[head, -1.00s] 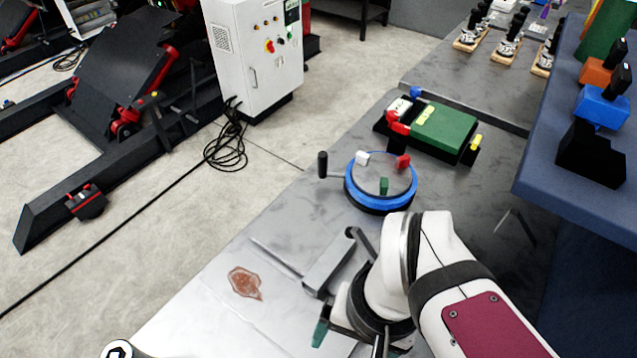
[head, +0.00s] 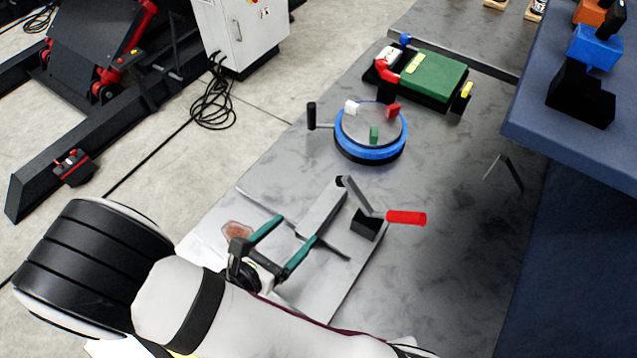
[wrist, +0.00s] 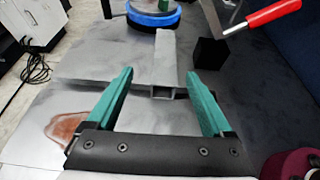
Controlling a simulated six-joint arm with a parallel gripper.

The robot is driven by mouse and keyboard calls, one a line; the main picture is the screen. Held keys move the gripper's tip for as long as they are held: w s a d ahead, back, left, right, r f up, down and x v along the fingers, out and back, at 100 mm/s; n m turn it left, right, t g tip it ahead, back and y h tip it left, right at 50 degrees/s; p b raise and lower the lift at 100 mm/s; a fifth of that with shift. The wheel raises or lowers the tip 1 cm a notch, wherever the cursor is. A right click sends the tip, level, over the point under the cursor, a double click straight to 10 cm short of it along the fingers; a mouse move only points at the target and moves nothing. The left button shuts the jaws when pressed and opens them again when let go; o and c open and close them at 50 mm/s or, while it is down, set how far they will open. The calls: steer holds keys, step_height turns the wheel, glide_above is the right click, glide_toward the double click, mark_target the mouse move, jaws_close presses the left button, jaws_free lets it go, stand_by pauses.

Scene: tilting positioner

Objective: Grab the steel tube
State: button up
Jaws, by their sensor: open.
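The steel tube (head: 322,208) is a short grey square tube lying on the grey tabletop (head: 440,230). In the wrist view the tube (wrist: 166,62) points away from me, with its hollow near end facing the camera. My gripper (head: 297,230) is open and empty, with two green fingers. In the wrist view my gripper (wrist: 160,76) has one fingertip to each side of the tube's near end as pictured. I cannot tell how far the tips are above or short of the tube.
A red-handled lever (head: 405,217) with a black block (head: 367,224) stands just right of the tube. A blue-rimmed round turntable (head: 370,150) sits beyond it. A brown stain (head: 237,231) marks the left side. A green-topped box (head: 433,80) is farther back.

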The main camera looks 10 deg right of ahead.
mark_target(320, 210)
steer(key=x, duration=0.4)
steer(key=shift+w+d+f, duration=0.15)
steer(key=shift+w+d, duration=0.1)
steer(key=shift+d, duration=0.05)
steer(key=x, duration=0.5)
steer(key=shift+d, duration=0.55)
jaws_close()
stand_by(0.4)
